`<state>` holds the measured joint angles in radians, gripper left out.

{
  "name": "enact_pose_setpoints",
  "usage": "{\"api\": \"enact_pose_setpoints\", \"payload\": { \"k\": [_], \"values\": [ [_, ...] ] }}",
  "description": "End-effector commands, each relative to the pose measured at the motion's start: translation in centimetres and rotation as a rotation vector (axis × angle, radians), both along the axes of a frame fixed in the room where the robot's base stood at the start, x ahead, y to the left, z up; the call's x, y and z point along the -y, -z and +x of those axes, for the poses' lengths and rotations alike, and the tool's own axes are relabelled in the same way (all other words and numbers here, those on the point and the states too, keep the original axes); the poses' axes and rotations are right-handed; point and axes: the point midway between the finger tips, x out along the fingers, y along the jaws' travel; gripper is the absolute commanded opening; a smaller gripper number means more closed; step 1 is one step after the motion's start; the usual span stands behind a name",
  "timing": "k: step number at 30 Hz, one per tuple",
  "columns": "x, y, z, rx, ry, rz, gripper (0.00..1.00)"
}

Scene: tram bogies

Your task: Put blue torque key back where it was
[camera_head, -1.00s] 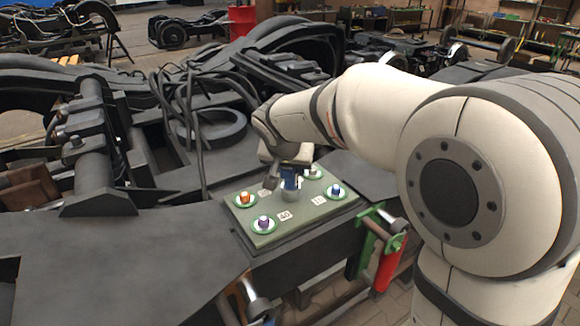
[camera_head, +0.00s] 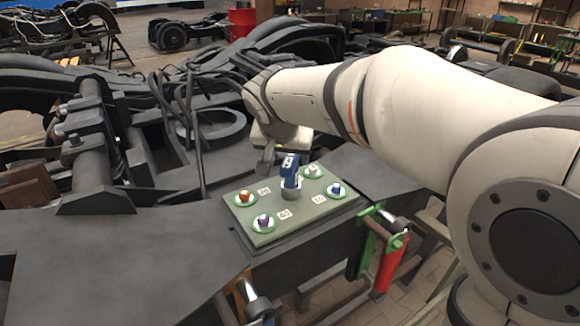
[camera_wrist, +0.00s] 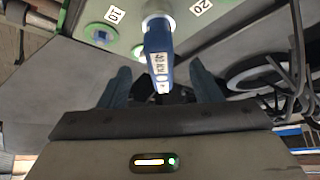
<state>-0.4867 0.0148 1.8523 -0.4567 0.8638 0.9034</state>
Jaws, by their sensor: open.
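The blue torque key (camera_head: 289,172) stands upright in a grey round holder (camera_head: 292,194) near the middle of the green-grey board (camera_head: 262,238). In the wrist view the blue key (camera_wrist: 157,62) points toward me, with a white label on it, and its far end sits at the pale holder (camera_wrist: 156,10). My gripper (camera_head: 268,160) is just behind and left of the key's top. In the wrist view my gripper (camera_wrist: 160,72) is open, one finger on each side of the key's near end, with gaps visible.
Around the holder are green-ringed spots with an orange piece (camera_head: 245,197), a purple piece (camera_head: 263,220), a blue piece (camera_head: 336,188) and a pale piece (camera_head: 312,171), with number labels. Dark bogie frame and cables (camera_head: 200,100) lie behind. A red-and-green part (camera_head: 385,250) hangs at the front right.

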Motion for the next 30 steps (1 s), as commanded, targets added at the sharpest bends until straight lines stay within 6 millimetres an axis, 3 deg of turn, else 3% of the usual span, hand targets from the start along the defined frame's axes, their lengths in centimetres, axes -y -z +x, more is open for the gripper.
{"api": "enact_pose_setpoints", "payload": {
  "k": [9, 17, 20, 23, 27, 30],
  "values": [
    [-0.6, -4.5, -2.9, 0.001, -0.001, 0.0, 0.58],
    [-0.4, -5.3, -3.6, -0.004, -0.002, -0.002, 0.58],
    [1.9, -4.3, -4.6, -0.034, -0.009, -0.011, 0.58],
    [6.3, -1.9, -7.4, -0.096, -0.034, -0.024, 0.58],
    [12.4, 2.7, -13.4, -0.191, -0.09, -0.022, 0.58],
    [15.0, 6.0, -17.6, -0.238, -0.127, -0.007, 0.58]
  ]
}}
